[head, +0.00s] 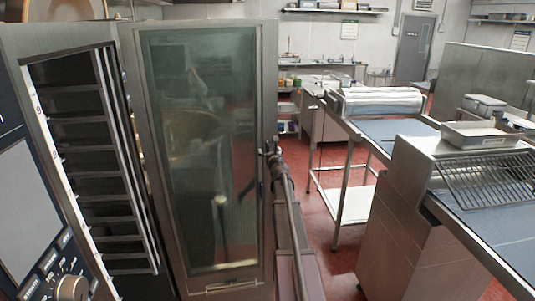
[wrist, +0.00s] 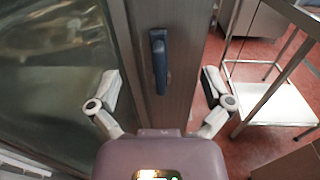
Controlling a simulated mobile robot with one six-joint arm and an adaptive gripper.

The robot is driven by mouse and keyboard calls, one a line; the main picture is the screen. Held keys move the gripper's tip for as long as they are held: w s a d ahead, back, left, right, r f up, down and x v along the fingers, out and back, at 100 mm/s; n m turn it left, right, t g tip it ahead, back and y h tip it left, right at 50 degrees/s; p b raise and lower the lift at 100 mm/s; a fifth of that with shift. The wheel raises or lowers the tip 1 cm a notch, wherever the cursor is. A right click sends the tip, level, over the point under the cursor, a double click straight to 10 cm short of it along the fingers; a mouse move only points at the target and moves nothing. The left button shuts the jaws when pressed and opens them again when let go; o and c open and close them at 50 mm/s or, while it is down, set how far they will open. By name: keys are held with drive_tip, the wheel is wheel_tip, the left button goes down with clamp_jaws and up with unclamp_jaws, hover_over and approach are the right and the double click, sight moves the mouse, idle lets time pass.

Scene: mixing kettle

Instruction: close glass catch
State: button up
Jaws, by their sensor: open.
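A tall glass door (head: 205,130) with a steel frame stands swung open beside the oven cavity (head: 85,150). In the wrist view a dark blue upright lever (wrist: 158,60), likely the catch, sits on the steel door frame (wrist: 178,112). The door's glass (wrist: 60,70) is left of it. My gripper (wrist: 161,80) is open and empty, one finger on each side of the frame and lever, with gaps on both sides. In the head view my gripper (head: 270,150) is at the door's right edge, and the lever cannot be made out there.
A control panel (head: 40,220) with a knob is at the far left. A steel table (head: 352,205) with a lower shelf stands right of the door, and a steel counter (head: 400,210) with a tray and wire rack is nearer. Red floor shows between.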

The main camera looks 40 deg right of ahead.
drive_tip(key=shift+w+d, duration=0.2)
drive_tip(key=shift+w, duration=0.2)
idle(0.4)
clamp_jaws()
drive_tip(key=shift+r, duration=0.1)
